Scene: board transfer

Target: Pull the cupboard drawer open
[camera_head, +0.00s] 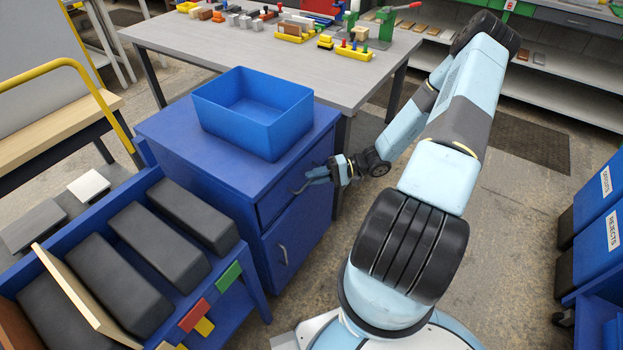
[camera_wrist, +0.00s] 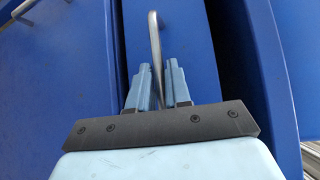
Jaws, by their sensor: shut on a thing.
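The blue cupboard (camera_head: 185,145) stands left of my arm, with a drawer (camera_head: 277,200) at the top of its front and a door below. My gripper (camera_head: 318,174) is at the drawer front, shut on the drawer handle (camera_head: 299,189). In the wrist view the two light blue fingers of my gripper (camera_wrist: 158,85) close around the grey bar handle (camera_wrist: 154,40), one on each side. The drawer front (camera_wrist: 190,50) lies behind the handle. In the wrist view a dark gap runs beside the drawer front; I cannot tell how far the drawer stands out.
An open blue bin (camera_head: 252,115) stands on the cupboard top. The cupboard door has its own handle (camera_head: 283,255). A grey workbench (camera_head: 260,50) with parts is behind. A blue rack (camera_head: 235,305) with dark blocks is at left. The floor (camera_head: 500,230) right of my arm is clear.

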